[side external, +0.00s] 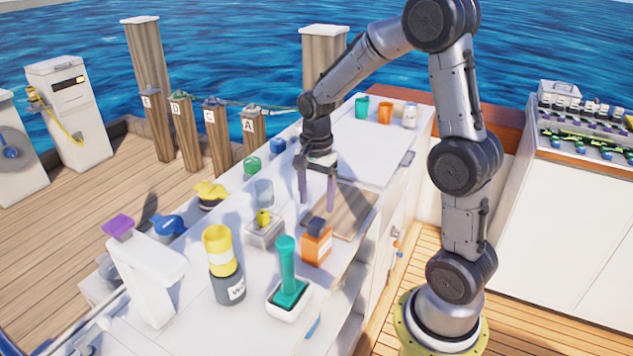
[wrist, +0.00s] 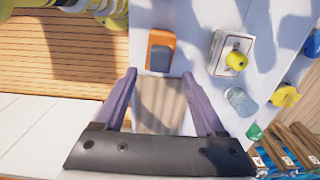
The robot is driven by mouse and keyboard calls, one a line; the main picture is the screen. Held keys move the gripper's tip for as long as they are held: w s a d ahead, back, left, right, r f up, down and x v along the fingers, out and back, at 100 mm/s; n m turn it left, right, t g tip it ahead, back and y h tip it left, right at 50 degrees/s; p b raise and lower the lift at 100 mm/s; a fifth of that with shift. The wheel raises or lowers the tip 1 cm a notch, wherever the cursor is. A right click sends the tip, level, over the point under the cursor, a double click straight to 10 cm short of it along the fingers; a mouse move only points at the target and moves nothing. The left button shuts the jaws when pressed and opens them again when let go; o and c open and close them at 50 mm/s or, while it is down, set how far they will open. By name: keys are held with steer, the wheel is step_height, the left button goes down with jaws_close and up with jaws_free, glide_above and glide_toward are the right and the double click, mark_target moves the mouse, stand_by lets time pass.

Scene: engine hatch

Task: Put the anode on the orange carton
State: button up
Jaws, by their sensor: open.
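The orange carton (side external: 318,249) stands on the white counter near its front edge. It also shows in the wrist view (wrist: 168,37), just beyond my fingertips. A dark grey block (side external: 316,226), which looks like the anode, rests on top of the carton; from above, the block (wrist: 159,58) lies within the carton's top. My gripper (side external: 317,197) is behind the carton, pointing down over a wooden board (side external: 348,207). Its purple fingers are apart in the wrist view (wrist: 159,76), with nothing between them and clear of the block.
A white tray (side external: 258,238) with a yellow item and a clear glass (side external: 264,192) stand left of the board. A green plunger-like item (side external: 287,270) and a yellow-and-grey canister (side external: 222,262) stand in front. The counter behind my gripper is largely clear.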

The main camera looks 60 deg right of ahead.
mark_target(317, 222)
steer(key=s+a+r+n+t, duration=0.1)
steer(key=s+a+r+n, duration=0.2)
steer(key=r+n, duration=0.15)
steer(key=s+a+r+n+t, duration=0.1)
steer(key=s+a+r+n, duration=0.25)
steer(key=r, duration=0.25)
steer(key=s+a+r+n+t, duration=0.1)
steer(key=s+a+n+t, duration=0.2)
steer(key=s+n, duration=0.6)
steer(key=shift+s+a+r+n+t, duration=0.25)
steer(key=shift+a+n, duration=0.25)
steer(key=shift+a, duration=0.75)
